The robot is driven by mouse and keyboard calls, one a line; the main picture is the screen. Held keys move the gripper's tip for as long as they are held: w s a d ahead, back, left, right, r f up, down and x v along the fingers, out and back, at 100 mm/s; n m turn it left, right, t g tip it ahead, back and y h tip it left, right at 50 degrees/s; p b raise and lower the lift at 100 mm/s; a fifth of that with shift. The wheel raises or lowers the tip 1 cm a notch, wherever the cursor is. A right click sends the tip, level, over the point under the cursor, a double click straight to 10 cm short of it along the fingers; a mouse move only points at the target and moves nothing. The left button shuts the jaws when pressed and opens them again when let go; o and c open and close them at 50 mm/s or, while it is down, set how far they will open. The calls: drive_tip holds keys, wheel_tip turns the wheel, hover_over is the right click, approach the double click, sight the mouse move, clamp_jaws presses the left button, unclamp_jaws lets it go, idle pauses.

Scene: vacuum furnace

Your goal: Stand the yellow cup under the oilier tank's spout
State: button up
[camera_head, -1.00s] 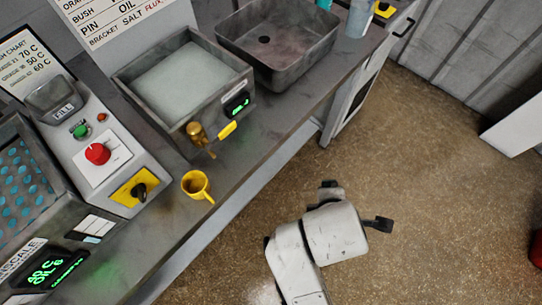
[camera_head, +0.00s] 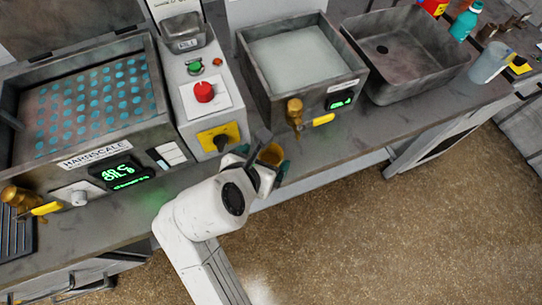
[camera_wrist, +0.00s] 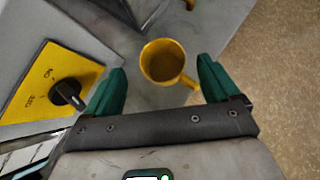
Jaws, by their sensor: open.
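The yellow cup (camera_head: 270,155) stands upright on the bench, partly hidden by my gripper (camera_head: 262,166). In the wrist view the cup (camera_wrist: 160,64) lies between the open green fingers of my gripper (camera_wrist: 162,80), with a gap on each side; its handle points toward the right finger. The left tank (camera_head: 158,131) has a brass spout (camera_head: 18,196) with a yellow lever, above a slatted grate (camera_head: 16,236). The right tank (camera_head: 262,84) holds pale liquid and has a brass spout (camera_head: 295,112) with a yellow lever. Both displays are too blurred to read surely.
A control panel with a red knob (camera_head: 204,92) and a black switch on a yellow plate (camera_head: 218,138) stands between the tanks. An empty sink (camera_head: 410,88) is at right, with a jug (camera_head: 489,64) and bottles beyond. The bench front is mostly clear.

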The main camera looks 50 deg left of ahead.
sight(270, 155)
drive_tip(key=shift+x, duration=2.9)
drive_tip(key=shift+w+d, duration=0.1)
drive_tip(key=shift+d, duration=0.05)
drive_tip(key=shift+c, duration=0.4)
drive_tip(key=c, duration=1.1)
drive_tip(key=shift+r, duration=0.1)
